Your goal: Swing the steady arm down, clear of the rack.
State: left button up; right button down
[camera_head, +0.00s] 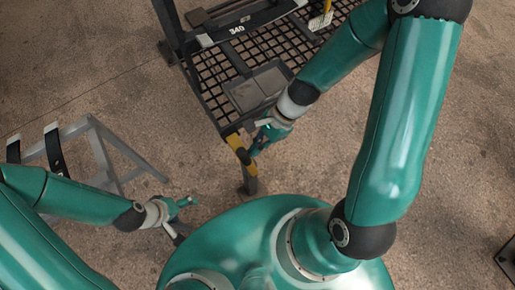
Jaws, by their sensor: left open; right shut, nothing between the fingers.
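The rack (213,103) is a dark metal frame with a mesh shelf, marked 340, at the upper middle of the head view. A yellow-and-black upright part (240,150) stands at its near corner. My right gripper (252,153) is shut and empty beside this corner part; I cannot tell whether it touches it. My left gripper (190,201) is open and empty, low at the left above bare floor, apart from the rack. I cannot tell for sure which part is the steady arm.
A grey trestle stand (100,150) with black straps stands at the left, near my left arm. A yellow-handled brush-like thing (324,18) is at the shelf's far side. Floor between stand and rack is clear.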

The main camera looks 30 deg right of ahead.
jog(key=shift+s+a+b, duration=0.85)
jog(key=shift+a+b, duration=2.15)
jog(key=shift+a, duration=7.7)
jog(key=d, duration=0.6)
jog(key=shift+w+p, duration=0.2)
jog(key=shift+p, duration=0.15)
